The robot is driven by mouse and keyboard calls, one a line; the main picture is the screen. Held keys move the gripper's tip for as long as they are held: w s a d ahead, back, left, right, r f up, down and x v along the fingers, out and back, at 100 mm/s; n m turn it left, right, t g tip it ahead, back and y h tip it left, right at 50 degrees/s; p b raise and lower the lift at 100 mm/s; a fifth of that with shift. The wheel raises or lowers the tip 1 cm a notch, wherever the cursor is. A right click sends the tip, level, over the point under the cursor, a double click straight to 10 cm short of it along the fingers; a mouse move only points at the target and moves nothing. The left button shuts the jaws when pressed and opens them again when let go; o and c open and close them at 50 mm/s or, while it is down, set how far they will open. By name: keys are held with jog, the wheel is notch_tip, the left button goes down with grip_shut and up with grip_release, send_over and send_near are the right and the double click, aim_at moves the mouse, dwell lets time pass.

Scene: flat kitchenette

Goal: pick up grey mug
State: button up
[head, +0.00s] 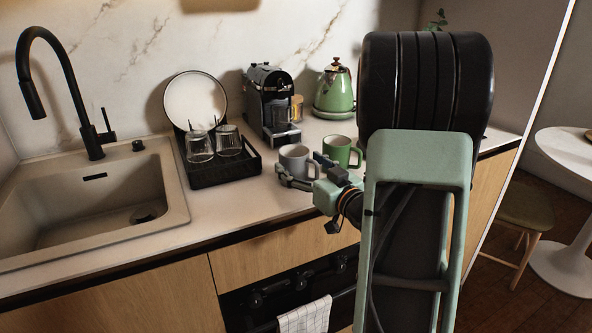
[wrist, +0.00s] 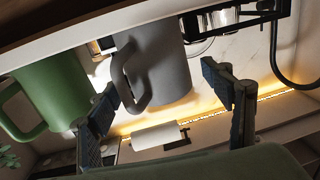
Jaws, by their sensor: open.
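The grey mug (head: 292,157) stands upright on the counter, left of a green mug (head: 340,150). My gripper (head: 301,170) is low over the counter at the near side of the grey mug, its fingers spread. In the wrist view, which is upside down, the grey mug (wrist: 166,68) lies ahead between the two open fingers of my gripper (wrist: 160,84). Its handle is near the left finger. The green mug (wrist: 55,88) is at the left, beyond that finger. Nothing is held. I cannot tell whether a finger touches the grey mug.
A black drying rack (head: 222,172) with glasses and a plate stands left of the mugs. A coffee machine (head: 270,100) and a green kettle (head: 334,92) stand behind them. The sink (head: 100,200) is at the left. Bare counter (head: 235,206) lies in front of the rack.

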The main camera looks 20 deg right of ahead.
jog(key=shift+w+a, duration=0.15)
jog(key=shift+w, duration=1.3)
jog(key=shift+c, duration=0.6)
jog(key=c, duration=1.4)
jog(key=shift+r, duration=0.1)
jog(key=shift+r, duration=0.65)
jog(key=s+d+r+p, duration=0.1)
jog(key=s+r+p, duration=0.2)
jog(key=s+r, duration=0.8)
jog(key=s, duration=0.3)
jog(key=shift+d+r+p, duration=0.25)
jog(key=shift+d+p, duration=0.05)
jog(key=shift+d, duration=0.1)
